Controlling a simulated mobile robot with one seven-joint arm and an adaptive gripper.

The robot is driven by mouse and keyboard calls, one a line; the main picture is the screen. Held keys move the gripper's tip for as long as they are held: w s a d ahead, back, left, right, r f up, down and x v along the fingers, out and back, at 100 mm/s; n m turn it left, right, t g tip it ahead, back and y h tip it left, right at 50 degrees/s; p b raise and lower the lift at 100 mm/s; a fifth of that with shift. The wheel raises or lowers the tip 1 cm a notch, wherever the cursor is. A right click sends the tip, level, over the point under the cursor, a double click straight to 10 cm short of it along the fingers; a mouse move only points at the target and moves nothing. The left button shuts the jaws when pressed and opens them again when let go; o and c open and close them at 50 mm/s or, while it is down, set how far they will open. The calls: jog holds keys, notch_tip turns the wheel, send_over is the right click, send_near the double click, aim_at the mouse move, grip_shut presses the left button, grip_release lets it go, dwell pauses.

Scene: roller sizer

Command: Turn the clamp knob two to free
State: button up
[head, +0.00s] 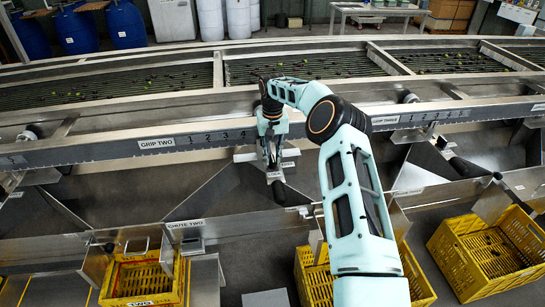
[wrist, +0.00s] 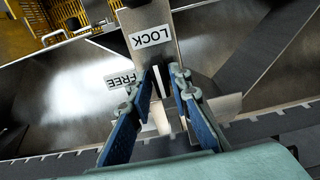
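My gripper (head: 272,163) points down at the clamp bracket below the rail labelled GRIP TWO (head: 157,143). The LOCK label (wrist: 151,37) is on the plate just beyond the fingertips. The FREE label (wrist: 121,82) is left of the left finger, which partly covers it. My gripper and arm hide much of the bracket in the head view.
The long numbered rail (head: 200,139) runs across behind my gripper. A black handle (head: 285,194) lies just below it. Metal chute walls stand around. Yellow crates (head: 145,283) sit in front on the left, with another crate (head: 490,257) on the right.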

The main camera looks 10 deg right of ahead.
grip_shut()
jog(key=shift+n, duration=0.3)
jog(key=n, duration=0.3)
jog(key=shift+n+b, duration=0.3)
jog(key=shift+b, duration=0.1)
jog(key=n, duration=0.4)
jog(key=shift+n, duration=0.3)
jog(key=n, duration=0.4)
jog(key=shift+n, duration=2.5)
jog(key=shift+o, duration=2.1)
grip_release()
